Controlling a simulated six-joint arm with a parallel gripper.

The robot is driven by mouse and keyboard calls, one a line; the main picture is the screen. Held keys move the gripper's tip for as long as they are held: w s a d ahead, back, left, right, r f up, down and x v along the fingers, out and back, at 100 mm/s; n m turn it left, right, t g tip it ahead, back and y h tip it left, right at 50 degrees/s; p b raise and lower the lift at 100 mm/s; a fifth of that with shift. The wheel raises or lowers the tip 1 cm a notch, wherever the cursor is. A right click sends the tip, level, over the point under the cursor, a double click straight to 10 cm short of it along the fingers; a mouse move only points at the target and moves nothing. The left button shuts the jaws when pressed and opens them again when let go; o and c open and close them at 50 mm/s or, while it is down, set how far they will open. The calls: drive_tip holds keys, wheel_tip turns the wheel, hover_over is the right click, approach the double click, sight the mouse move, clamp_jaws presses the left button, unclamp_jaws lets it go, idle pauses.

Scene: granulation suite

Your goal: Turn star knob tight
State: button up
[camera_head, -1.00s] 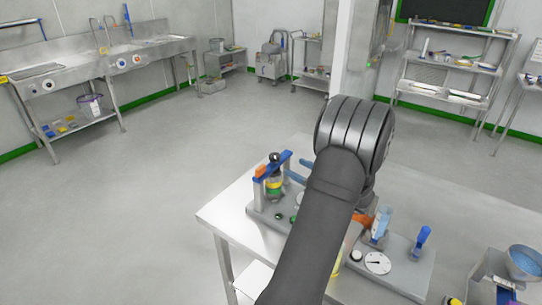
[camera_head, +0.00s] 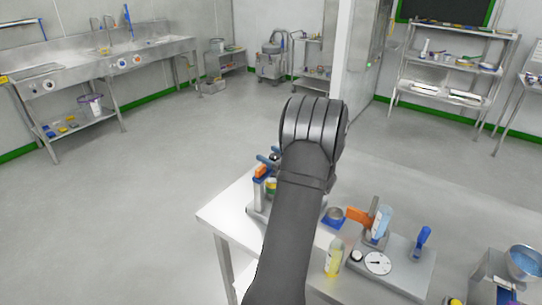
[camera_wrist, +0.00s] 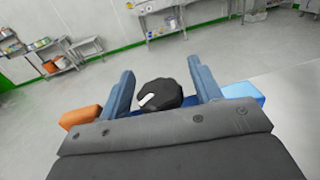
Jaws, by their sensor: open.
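The black star knob (camera_wrist: 167,92) with a white mark on top sits between my gripper's two blue fingers in the wrist view. My gripper (camera_wrist: 161,70) is open, with one finger on each side of the knob and visible gaps to it. A blue bar (camera_wrist: 140,113) runs under the knob, with an orange block (camera_wrist: 82,117) at its left end. In the head view the knob (camera_head: 275,157) shows as a small dark top beside my arm. My arm hides the gripper and much of the knob's stand there.
On the steel table (camera_head: 226,214), right of my arm, stand a yellow bottle (camera_head: 333,258), a blue-based cup (camera_head: 334,215), and a grey base with a round dial (camera_head: 378,263). An orange-and-blue fixture (camera_head: 370,218) rises there. A bowl (camera_head: 525,261) stands far right.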

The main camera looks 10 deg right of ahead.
drive_tip(key=c, duration=1)
drive_tip(key=shift+w+d+m+t+h, duration=0.1)
drive_tip(key=shift+m+t+h, duration=0.7)
drive_tip(key=shift+h, duration=0.4)
drive_tip(key=o, duration=1)
drive_tip(key=v, duration=1.7)
drive_tip(key=shift+d, duration=0.2)
